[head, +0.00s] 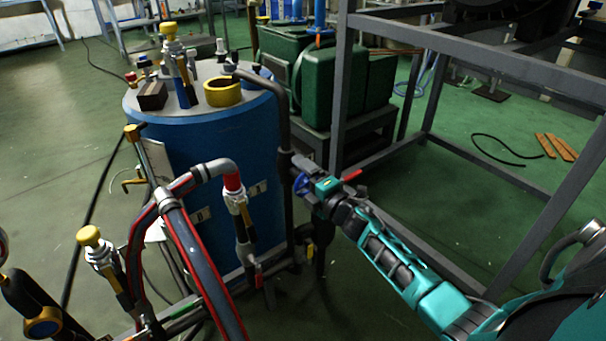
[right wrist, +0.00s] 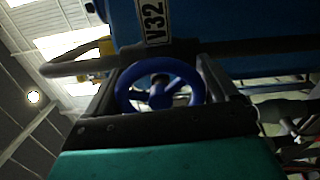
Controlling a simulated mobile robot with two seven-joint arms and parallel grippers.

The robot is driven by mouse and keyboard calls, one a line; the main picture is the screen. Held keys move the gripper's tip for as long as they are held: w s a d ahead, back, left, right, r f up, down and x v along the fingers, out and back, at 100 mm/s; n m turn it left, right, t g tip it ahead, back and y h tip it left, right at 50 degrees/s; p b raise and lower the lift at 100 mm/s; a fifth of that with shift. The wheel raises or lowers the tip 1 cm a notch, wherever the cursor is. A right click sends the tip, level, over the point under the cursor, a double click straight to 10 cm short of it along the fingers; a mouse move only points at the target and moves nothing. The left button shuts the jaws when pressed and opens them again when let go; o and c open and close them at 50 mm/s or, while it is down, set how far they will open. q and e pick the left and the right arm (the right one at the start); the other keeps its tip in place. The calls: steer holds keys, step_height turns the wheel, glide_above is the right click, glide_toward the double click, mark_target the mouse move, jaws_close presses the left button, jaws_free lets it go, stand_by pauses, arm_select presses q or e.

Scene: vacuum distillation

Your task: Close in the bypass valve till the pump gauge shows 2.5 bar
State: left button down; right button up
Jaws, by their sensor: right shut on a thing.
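A small blue handwheel (head: 302,184) sits on the dark vertical pipe to the right of the blue tank; I take it as the bypass valve. My right gripper (head: 308,180) is at this wheel, its arm coming in from the lower right. In the right wrist view the blue wheel (right wrist: 160,88) is between the two dark fingers of my right gripper (right wrist: 160,85), which are shut on it. My left gripper is not in view.
The blue tank (head: 215,150) stands left of the wheel. Red-striped hoses (head: 195,250) and yellow-capped valves (head: 90,238) crowd the lower left. A grey steel frame (head: 490,68) stands at the right.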

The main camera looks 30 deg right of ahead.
steer(key=shift+m+p, duration=0.35)
steer(key=shift+m, duration=0.75)
steer(key=o, duration=0.8)
steer(key=s+d+p, duration=0.1)
steer(key=s+p, duration=0.1)
steer(key=s, duration=1.1)
